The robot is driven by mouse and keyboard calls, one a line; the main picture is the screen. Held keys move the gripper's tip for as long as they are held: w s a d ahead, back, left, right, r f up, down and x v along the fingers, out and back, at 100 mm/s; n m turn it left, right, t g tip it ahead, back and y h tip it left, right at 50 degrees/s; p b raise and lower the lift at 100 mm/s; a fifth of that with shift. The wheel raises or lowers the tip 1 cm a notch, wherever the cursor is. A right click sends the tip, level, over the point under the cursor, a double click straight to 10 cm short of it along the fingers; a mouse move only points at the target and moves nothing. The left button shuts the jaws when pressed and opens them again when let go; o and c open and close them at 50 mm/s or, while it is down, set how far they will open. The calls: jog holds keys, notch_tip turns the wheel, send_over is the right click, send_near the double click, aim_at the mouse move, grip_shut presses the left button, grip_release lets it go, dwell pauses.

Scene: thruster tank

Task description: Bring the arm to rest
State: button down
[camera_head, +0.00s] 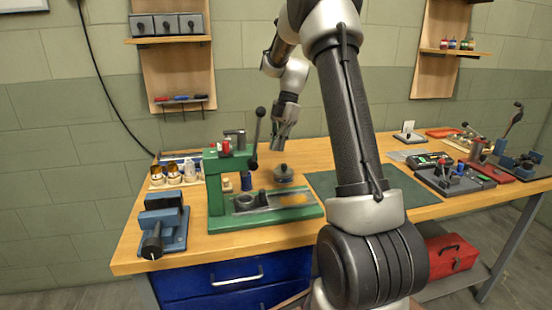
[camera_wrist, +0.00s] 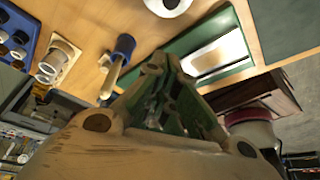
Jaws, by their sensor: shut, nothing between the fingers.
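My gripper (camera_head: 281,138) hangs at the end of my raised arm, above the back of the wooden workbench (camera_head: 300,153). It points down and is shut with nothing held. In the wrist view my gripper (camera_wrist: 165,65) also shows with its fingers together, over the bench and its tools. A green press (camera_head: 216,180) stands in front and to the left of my gripper in the head view. A round grey-lidded pot (camera_head: 283,174) sits below the gripper, by the press. My arm hides part of the bench and the green mat (camera_head: 400,188).
A blue vise (camera_head: 163,222) stands at the bench's front left, with several jars (camera_head: 173,174) behind it. Tools and fixtures (camera_head: 455,178) crowd the right side. Shelf boards (camera_head: 171,55) hang on the wall. A red toolbox (camera_head: 451,256) sits on the lower shelf.

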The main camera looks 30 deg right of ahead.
jog(key=s+a+r+m+t+h, duration=0.1)
jog(key=s+a+r+m+t, duration=0.1)
jog(key=s+m, duration=0.5)
jog(key=s+a+r+m+t+h, duration=0.1)
jog(key=s+r+m, duration=0.3)
jog(key=s, duration=0.9)
jog(key=s+a+r+m+t+h, duration=0.1)
jog(key=s+a+r+m+t, duration=0.1)
jog(key=s+m, duration=0.8)
jog(key=shift+s+a+r+t+h, duration=0.3)
jog(key=shift+s+a+r+h, duration=0.15)
jog(key=shift+a+r, duration=0.45)
jog(key=shift+f, duration=0.1)
